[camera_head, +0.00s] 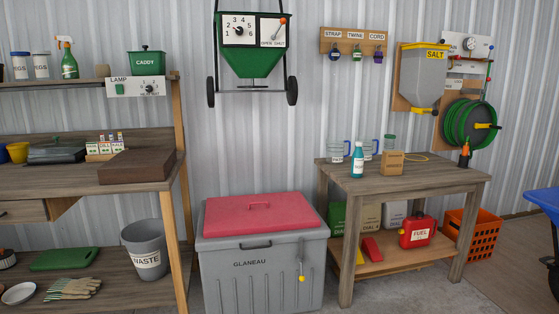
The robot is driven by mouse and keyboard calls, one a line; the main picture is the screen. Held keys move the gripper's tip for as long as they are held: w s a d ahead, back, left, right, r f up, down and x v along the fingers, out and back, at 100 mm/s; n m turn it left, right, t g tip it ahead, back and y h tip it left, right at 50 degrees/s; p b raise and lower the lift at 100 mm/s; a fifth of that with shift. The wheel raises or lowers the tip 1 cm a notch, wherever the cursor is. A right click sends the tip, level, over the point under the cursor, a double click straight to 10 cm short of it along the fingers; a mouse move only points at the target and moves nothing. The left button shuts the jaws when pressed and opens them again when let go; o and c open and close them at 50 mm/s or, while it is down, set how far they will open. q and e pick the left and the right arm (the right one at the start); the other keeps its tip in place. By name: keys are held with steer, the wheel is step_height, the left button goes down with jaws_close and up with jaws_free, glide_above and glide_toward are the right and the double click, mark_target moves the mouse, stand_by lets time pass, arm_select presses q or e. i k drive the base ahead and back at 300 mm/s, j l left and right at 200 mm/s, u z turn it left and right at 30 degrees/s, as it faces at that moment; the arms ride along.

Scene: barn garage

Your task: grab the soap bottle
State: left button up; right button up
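A green spray bottle (68,60) with an orange trigger stands on the upper left shelf. Neither of my grippers shows in the head view.
A grey chest with a red lid (260,206) stands left of the table. A lower shelf holds a red fuel can (418,231). An orange crate (471,236) stands to the right, and a blue object (546,203) is at the right edge. The table's right part is mostly clear.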

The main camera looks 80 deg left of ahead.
mark_target(358, 159)
steer(key=u, duration=2.15)
